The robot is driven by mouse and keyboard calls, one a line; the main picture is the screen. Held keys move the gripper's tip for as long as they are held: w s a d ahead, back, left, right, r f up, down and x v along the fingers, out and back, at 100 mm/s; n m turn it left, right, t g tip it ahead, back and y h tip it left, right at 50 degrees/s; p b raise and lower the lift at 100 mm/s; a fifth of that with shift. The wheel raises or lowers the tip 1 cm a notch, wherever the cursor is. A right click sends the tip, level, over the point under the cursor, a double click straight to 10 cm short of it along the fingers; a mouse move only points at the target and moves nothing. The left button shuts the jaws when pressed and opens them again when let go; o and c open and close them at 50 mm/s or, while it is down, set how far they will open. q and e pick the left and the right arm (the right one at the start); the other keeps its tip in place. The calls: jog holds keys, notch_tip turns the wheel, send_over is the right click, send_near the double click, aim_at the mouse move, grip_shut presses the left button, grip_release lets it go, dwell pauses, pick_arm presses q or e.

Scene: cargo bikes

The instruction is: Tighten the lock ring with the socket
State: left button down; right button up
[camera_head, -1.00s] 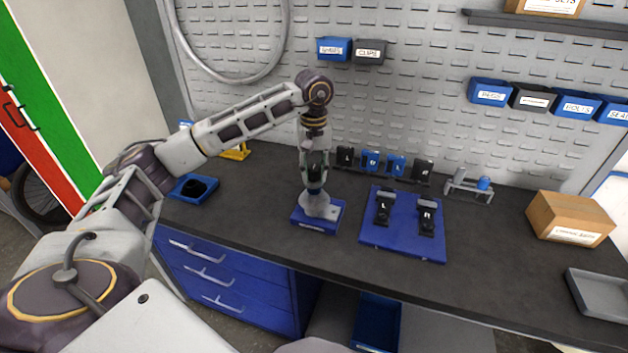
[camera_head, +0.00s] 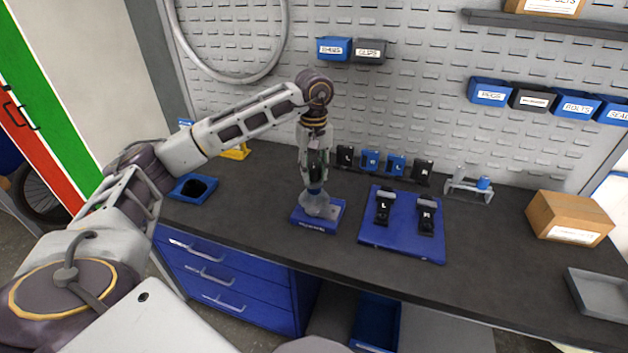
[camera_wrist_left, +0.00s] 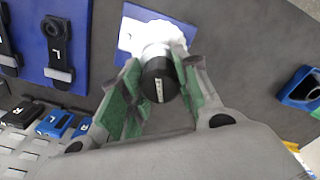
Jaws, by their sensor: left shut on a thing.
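The socket (camera_wrist_left: 158,90) is a short black cylinder with a pale label, seen end-on in the left wrist view. My left gripper (camera_wrist_left: 155,88) is shut on it, with a green-lined finger at each side. In the head view my left gripper (camera_head: 314,178) points down over the small blue stand (camera_head: 333,216) on the bench. Beyond the socket is a pale, scalloped round part (camera_wrist_left: 155,38) on the stand. It also shows under the gripper in the head view (camera_head: 318,208). The lock ring cannot be told apart, and the socket's contact with it is hidden. My right gripper is out of view.
A blue board (camera_head: 400,246) with black pieces marked L and R lies right of the stand. A row of black and blue pieces (camera_head: 371,163) stands behind it. A blue tray (camera_head: 197,190) is at the left, a cardboard box (camera_head: 568,219) at the right. The bench front is clear.

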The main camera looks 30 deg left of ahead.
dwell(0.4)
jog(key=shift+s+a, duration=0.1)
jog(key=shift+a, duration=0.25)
pick_arm(q)
jog(key=shift+a+f+b, duration=0.1)
jog(key=shift+f+b, duration=0.25)
jog(key=shift+f, duration=0.15)
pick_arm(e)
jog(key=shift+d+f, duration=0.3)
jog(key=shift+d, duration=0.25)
pick_arm(q)
jog(key=shift+f+b, duration=0.3)
jog(key=shift+f, duration=0.2)
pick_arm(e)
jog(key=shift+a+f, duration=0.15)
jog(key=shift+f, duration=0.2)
pick_arm(q)
jog(key=c, duration=1.6)
grip_release()
grip_shut()
